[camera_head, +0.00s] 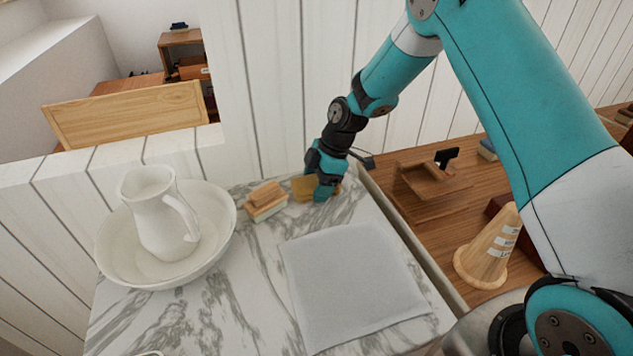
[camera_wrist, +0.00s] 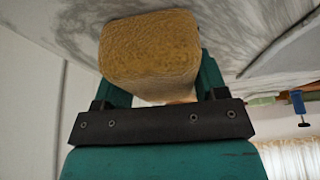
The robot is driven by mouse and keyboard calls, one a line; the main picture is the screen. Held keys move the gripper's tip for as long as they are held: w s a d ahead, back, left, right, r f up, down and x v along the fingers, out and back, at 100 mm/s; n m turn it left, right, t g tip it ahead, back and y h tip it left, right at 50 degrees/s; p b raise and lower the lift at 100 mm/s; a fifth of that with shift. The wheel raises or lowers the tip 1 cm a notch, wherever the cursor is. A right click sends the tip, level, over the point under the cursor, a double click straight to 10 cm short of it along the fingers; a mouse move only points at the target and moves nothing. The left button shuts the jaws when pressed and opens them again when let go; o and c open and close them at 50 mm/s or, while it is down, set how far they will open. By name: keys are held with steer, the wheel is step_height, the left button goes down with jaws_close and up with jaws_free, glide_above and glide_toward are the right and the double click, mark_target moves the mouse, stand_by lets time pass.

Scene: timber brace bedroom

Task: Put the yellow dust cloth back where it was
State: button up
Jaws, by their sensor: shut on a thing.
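The yellow dust cloth (camera_head: 302,187) is a folded, mustard-yellow block near the back edge of the marble top (camera_head: 260,290), just right of a wooden brush. My gripper (camera_head: 325,190) points down at it and partly hides it. In the wrist view the cloth (camera_wrist: 150,48) fills the space between the two teal fingers (camera_wrist: 160,75), and my gripper is shut on it. The cloth is at or just above the marble; I cannot tell if it touches.
The wooden brush (camera_head: 266,200) lies close to the cloth's left. A white basin (camera_head: 112,245) with a pitcher (camera_head: 158,215) stands at left. A grey cloth (camera_head: 350,285) lies flat in front. Right of the marble is a wooden surface with a tan cone (camera_head: 488,250) and a wooden tray (camera_head: 432,185).

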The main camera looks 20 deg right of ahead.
steer(key=shift+f, duration=0.1)
steer(key=o, duration=1)
steer(key=shift+c, duration=0.2)
steer(key=b+v, duration=0.1)
steer(key=v, duration=1.1)
steer(key=shift+a, duration=0.1)
steer(key=s+a+r+m, duration=0.2)
steer(key=s+a+r, duration=0.15)
steer(key=s, duration=0.35)
steer(key=s+a+r+m, duration=0.2)
steer(key=s+r+m, duration=0.15)
steer(key=s, duration=0.35)
steer(key=s+a+r+m, duration=0.2)
steer(key=s+a+r, duration=0.15)
steer(key=s, duration=0.45)
steer(key=s+m, duration=0.3)
steer(key=s, duration=0.6)
steer(key=shift+r, duration=0.25)
